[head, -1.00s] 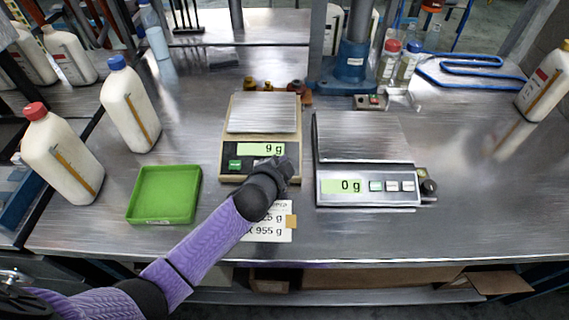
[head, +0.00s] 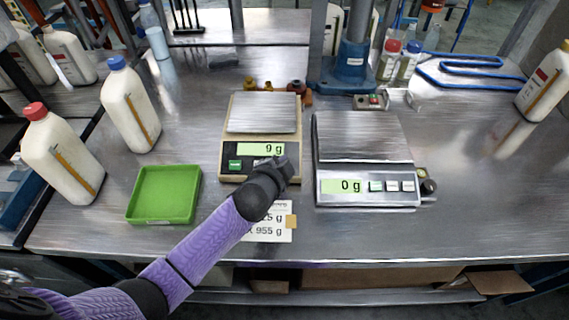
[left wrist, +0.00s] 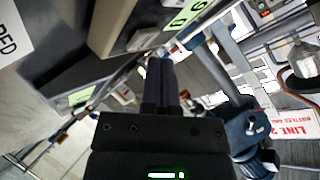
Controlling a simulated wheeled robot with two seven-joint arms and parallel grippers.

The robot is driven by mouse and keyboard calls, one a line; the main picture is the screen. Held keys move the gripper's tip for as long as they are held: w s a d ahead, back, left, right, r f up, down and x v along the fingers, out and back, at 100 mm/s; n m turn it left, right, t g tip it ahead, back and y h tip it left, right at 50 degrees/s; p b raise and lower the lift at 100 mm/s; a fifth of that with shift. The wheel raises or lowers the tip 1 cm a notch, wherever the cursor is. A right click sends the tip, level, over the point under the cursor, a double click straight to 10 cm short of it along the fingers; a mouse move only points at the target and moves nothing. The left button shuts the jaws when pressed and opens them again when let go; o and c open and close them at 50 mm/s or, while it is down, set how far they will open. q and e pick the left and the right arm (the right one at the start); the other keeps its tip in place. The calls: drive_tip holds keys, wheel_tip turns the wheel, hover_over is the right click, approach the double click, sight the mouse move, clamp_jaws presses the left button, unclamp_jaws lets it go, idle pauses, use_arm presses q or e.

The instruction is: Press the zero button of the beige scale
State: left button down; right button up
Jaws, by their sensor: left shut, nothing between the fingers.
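The beige scale (head: 231,177) stands at the middle of the bench with an empty metal pan (head: 262,112). Its display (head: 262,149) reads 9 g, and a green button (head: 235,165) shows at the left of its front panel. My left gripper (head: 283,168) is at the right part of that panel, hiding the buttons there. I cannot tell if it touches the panel. In the left wrist view its fingers (left wrist: 161,85) are together and empty. My right gripper is not in view.
A grey scale (head: 366,190) reading 0 g stands close on the right. A green tray (head: 164,194) lies at the left, near white bottles (head: 130,105). A printed card (head: 272,232) lies below my left gripper, partly hidden. A blue stand (head: 352,70) is behind.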

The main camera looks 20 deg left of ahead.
use_arm(q)
drive_tip(key=shift+w+f, duration=0.15)
drive_tip(key=shift+f, duration=0.25)
drive_tip(key=shift+w+f+b, duration=0.1)
drive_tip(key=shift+f+b, duration=0.3)
drive_tip(key=shift+b, duration=0.15)
idle(0.5)
drive_tip(key=shift+r, duration=0.1)
drive_tip(key=shift+s+r+p, duration=0.3)
drive_tip(key=shift+r+p, duration=0.35)
drive_tip(key=shift+p, duration=0.3)
drive_tip(key=shift+r, duration=0.1)
drive_tip(key=r+p, duration=0.1)
drive_tip(key=s+r+p, duration=0.1)
drive_tip(key=r+p, duration=0.2)
drive_tip(key=p, duration=0.1)
drive_tip(key=shift+s+d+r, duration=0.25)
drive_tip(key=shift+s+r, duration=0.05)
drive_tip(key=shift+s, duration=0.05)
